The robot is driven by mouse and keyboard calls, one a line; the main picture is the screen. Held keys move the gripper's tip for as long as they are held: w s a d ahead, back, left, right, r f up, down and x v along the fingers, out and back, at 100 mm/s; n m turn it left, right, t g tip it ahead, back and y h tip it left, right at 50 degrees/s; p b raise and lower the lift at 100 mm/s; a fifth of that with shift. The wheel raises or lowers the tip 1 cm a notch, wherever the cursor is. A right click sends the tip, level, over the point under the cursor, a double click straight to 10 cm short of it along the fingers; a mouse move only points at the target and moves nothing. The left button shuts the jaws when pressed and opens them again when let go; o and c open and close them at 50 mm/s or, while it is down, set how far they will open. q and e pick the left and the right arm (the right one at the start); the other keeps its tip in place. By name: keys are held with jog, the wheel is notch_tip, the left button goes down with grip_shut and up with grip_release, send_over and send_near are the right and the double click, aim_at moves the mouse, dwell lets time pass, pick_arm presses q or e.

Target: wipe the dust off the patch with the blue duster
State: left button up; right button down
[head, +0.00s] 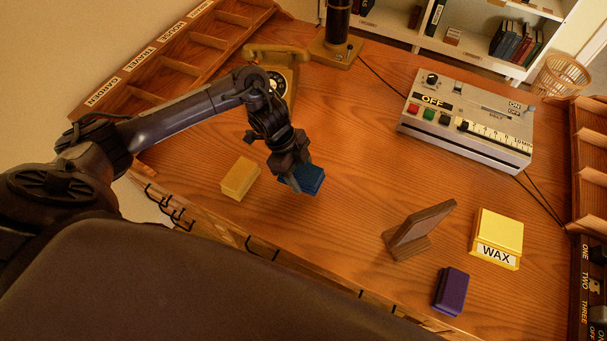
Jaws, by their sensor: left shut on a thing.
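The blue duster (311,180) is a small blue block near the front middle of the wooden desk. My left gripper (297,178) comes down over it and is shut on it, hiding its left part. I cannot tell whether the duster touches the desk or hangs a little above it. No dusty patch stands out clearly on the desk. My right gripper is not in view.
A yellow block (240,178) lies left of the duster. A wooden stand (419,230), a purple block (451,291) and a yellow WAX box (498,235) stand at right. A control box (468,120), telephone (279,68) and lamp base (335,50) are farther back. The middle desk is clear.

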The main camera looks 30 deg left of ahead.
pick_arm(q)
notch_tip(320, 180, up, 2)
jog(key=shift+p, duration=0.55)
jog(key=shift+d+r, duration=0.1)
jog(key=shift+r, duration=0.1)
jog(key=shift+f, duration=0.1)
